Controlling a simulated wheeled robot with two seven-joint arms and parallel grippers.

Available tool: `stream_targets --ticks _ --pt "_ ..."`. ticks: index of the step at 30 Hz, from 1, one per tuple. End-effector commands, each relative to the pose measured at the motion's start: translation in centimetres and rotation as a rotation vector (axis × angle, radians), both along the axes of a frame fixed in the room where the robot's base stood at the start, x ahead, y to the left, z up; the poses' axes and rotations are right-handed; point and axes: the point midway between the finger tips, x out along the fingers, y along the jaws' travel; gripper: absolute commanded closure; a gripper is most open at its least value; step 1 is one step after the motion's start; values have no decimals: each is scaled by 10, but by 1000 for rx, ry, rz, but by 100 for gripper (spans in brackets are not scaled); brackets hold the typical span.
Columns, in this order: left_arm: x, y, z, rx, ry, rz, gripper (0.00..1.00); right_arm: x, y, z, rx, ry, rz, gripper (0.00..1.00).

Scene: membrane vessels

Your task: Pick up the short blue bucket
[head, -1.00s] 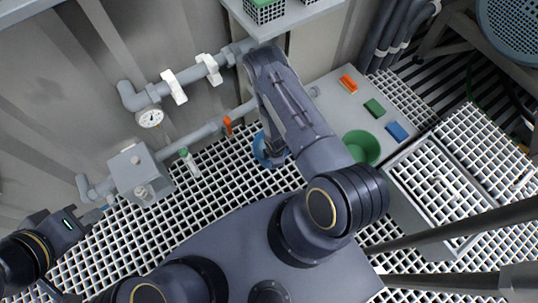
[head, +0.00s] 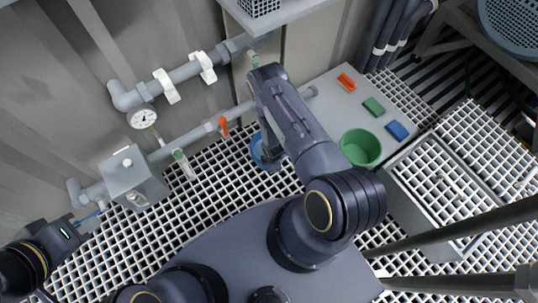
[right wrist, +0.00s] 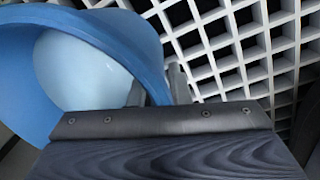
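The short blue bucket (head: 257,152) stands on the white grating near the wall pipe, partly covered by my right arm in the head view. In the right wrist view the blue bucket (right wrist: 35,65) fills the upper left, with its round mouth and paler inside showing. My right gripper (right wrist: 158,92) is at its rim: one grey finger shows inside the mouth and the other outside, with the wall between them. The fingers look apart; firm contact is not visible. My left gripper (head: 88,222) is at the lower left, away from the bucket, its fingers too small to read.
A green bucket (head: 361,147) stands to the right, near red (head: 346,82), green (head: 374,107) and blue (head: 397,131) blocks on a grey plate. Pipes with a gauge (head: 142,117) and a grey box (head: 133,178) line the wall at left. A grated bin (head: 440,185) is at right.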

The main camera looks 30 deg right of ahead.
Motion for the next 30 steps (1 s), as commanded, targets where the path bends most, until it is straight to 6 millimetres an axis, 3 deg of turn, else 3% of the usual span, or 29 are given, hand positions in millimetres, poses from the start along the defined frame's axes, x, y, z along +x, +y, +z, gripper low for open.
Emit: stream_targets --ticks 4,30 --pt "0 0 0 0 0 0 100 0 0 0 0 0 0 100" --pt "0 0 0 0 0 0 100 0 0 0 0 1 0 100"
